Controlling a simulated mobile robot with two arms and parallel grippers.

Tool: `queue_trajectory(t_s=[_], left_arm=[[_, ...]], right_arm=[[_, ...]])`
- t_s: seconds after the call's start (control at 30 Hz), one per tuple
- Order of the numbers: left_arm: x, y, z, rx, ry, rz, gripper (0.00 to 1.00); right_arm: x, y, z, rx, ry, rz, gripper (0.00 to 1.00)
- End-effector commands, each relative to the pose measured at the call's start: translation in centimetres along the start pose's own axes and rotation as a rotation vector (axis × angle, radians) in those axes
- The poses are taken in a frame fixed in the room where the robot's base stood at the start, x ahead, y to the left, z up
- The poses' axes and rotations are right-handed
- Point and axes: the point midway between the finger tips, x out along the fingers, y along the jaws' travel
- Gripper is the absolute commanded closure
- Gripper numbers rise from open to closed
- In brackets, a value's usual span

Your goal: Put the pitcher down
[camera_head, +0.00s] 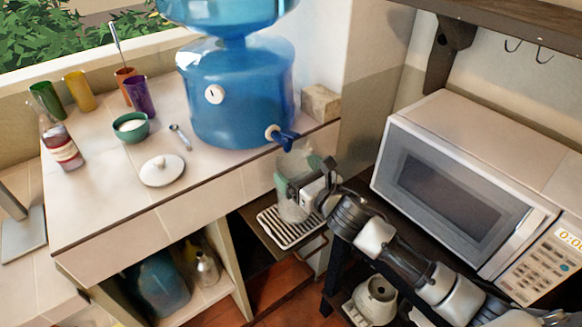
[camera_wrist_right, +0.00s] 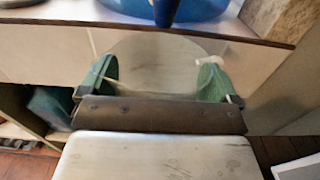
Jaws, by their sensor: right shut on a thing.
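The pitcher (camera_head: 292,206) is clear and see-through. It stands upright in the head view under the blue tap (camera_head: 284,138) of the water dispenser (camera_head: 240,95). Its lower end is over the slatted drip tray (camera_head: 266,225); I cannot tell whether it touches. My right gripper (camera_head: 296,184) is shut on the pitcher's upper part, with a green finger pad on each side. In the right wrist view the pitcher's round rim (camera_wrist_right: 160,52) is between the two pads. My left gripper is not in view.
A white microwave (camera_head: 450,180) stands close on the right, beside my right arm. The tiled counter (camera_head: 110,205) at left holds a white lid (camera_head: 162,170), a green bowl (camera_head: 131,126), several cups and a bottle (camera_head: 61,145). A shelf (camera_head: 215,295) below holds containers.

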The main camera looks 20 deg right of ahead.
Motion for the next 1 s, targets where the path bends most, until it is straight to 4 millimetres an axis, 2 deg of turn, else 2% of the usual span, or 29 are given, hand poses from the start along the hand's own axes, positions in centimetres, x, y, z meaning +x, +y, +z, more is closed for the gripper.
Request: queue_trajectory(t_s=[0.27,0.4,0.83,0.87,0.9,1.0], left_arm=[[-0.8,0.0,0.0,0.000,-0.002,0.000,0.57],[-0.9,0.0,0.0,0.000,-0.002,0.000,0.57],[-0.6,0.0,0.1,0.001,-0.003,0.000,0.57],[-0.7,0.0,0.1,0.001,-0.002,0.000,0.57],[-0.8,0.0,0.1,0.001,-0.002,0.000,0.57],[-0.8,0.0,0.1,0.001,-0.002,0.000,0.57]], right_arm=[[3.1,0.1,0.2,0.002,-0.003,0.000,0.60],[2.9,0.1,-1.1,0.002,-0.001,0.000,0.60],[2.8,0.0,-1.7,0.000,-0.003,0.001,0.60],[2.8,0.0,-1.7,0.000,-0.001,0.000,0.05],[2.8,0.0,-1.7,0.000,-0.001,0.000,0.00],[2.8,0.0,-1.7,0.001,-0.001,0.000,0.00]])
